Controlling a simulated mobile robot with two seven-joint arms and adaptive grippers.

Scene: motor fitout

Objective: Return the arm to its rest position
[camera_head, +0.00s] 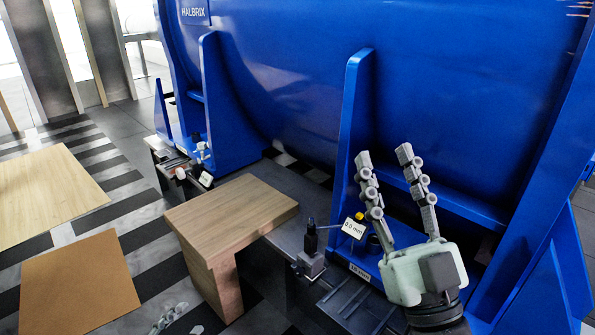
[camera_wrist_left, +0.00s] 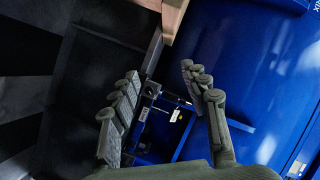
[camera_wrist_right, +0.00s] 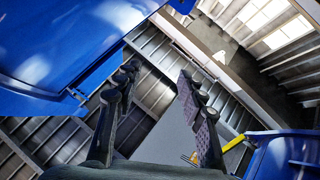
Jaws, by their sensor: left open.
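My right gripper (camera_head: 384,152) is raised at the right of the head view, fingers pointing up and spread apart, with nothing between them. In the right wrist view its open fingers (camera_wrist_right: 158,68) point towards the roof beams. My left gripper (camera_head: 178,318) shows only in part at the bottom edge of the head view, low beside the wooden stand. In the left wrist view its fingers (camera_wrist_left: 158,72) are apart and empty, with part of the blue motor frame (camera_wrist_left: 165,130) visible beyond them. The rest of the left arm is hidden in the head view.
The big blue motor (camera_head: 285,70) fills the back, and the right gripper overlaps its frame. A wooden stand (camera_head: 230,213) is at the middle. Wooden boards (camera_head: 80,290) lie left.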

